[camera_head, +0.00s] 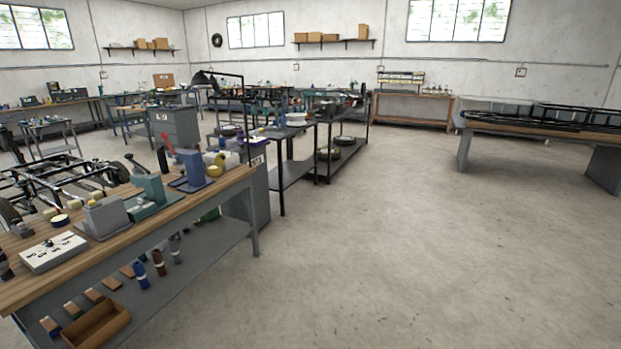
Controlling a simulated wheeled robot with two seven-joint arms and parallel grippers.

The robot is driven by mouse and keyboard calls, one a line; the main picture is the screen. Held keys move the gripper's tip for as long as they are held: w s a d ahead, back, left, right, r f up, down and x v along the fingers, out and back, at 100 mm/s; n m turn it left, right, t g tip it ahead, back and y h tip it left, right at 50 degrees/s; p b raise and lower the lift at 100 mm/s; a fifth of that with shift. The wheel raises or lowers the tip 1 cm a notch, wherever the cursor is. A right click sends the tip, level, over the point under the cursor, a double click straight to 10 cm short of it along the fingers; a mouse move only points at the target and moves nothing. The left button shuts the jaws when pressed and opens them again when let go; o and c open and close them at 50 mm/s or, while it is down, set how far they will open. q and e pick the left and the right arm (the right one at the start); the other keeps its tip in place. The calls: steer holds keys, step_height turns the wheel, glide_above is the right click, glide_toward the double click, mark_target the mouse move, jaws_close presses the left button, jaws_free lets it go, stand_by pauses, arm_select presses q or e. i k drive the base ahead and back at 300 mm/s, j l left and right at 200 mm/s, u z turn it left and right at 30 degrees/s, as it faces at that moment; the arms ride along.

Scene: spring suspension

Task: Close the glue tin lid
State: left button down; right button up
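I cannot pick out the glue tin or its lid for certain. A small round container with a pale yellow top (60,220) stands on the near wooden workbench (235,180) at the left. Yellow round items (214,170) and pale containers stand near the bench's far end. They are too small to tell whether any is a tin or has an open lid. Neither of my grippers shows in the head view.
The workbench also holds a grey block (105,216), a green machine (150,188), a blue machine (190,170) and a white box (53,252). A dark shelf rack (340,140) stands beyond. A table (540,127) is at right. The concrete floor (400,240) is clear.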

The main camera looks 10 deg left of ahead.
mark_target(220, 159)
steer(key=i+j+u, duration=0.25)
steer(key=i+u, duration=0.2)
steer(key=i, duration=0.25)
steer(key=i+u, duration=0.45)
steer(key=i, duration=0.25)
